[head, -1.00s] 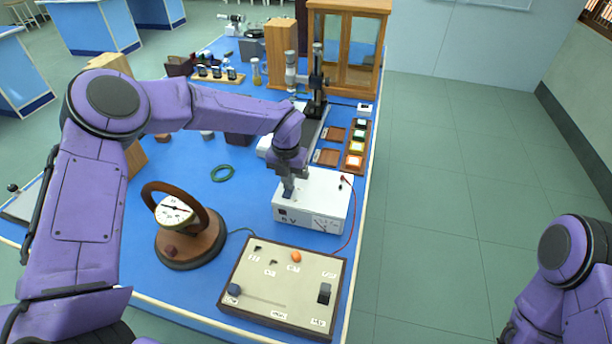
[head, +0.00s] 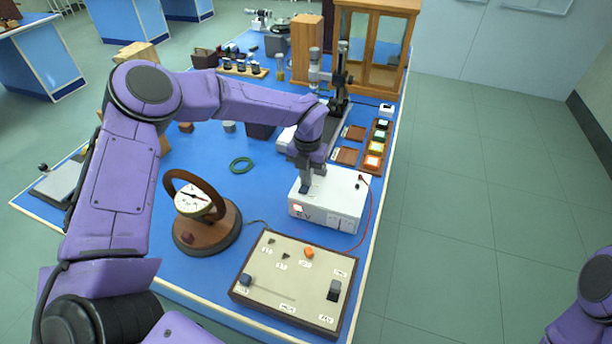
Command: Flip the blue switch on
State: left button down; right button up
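A white power box (head: 340,212) stands on the blue bench near its right edge. My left gripper (head: 305,188) points down at the left part of its top, fingertips at or very near the surface. The fingers look like one narrow block, so I cannot tell whether they are open or shut. They hide that part of the top, and no blue switch shows clearly there. A small window (head: 298,209) on the box front glows pale red. My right arm shows at the lower right edge; its gripper is out of view.
A control panel (head: 290,300) with blue, orange and dark knobs lies in front of the box. A dial instrument on a round wooden base (head: 210,240) stands to the left. A red wire runs down the box's right side. A green ring (head: 241,165) lies behind.

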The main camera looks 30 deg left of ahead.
pick_arm(q)
jog(key=shift+s+d+f+g, duration=0.1)
jog(key=shift+s+f+g, duration=0.2)
jog(key=shift+s+f, duration=0.45)
pick_arm(e)
jog(key=shift+w, duration=0.25)
pick_arm(q)
jog(key=shift+r, duration=0.2)
jog(key=r+p, duration=0.2)
jog(key=w+r+p, duration=0.1)
jog(key=r+p, duration=0.1)
jog(key=r, duration=0.1)
jog(key=shift+r, duration=0.15)
jog(key=shift+w+a+r+b, duration=0.25)
jog(key=shift+r+b, duration=0.2)
jog(key=shift+b, duration=0.4)
notch_tip(320, 180, up, 9)
jog(key=b, duration=0.1)
jog(key=shift+w+b, duration=0.3)
jog(key=shift+b, duration=0.1)
pick_arm(e)
jog(key=shift+w+r, duration=0.1)
pick_arm(q)
jog(key=shift+d, duration=0.15)
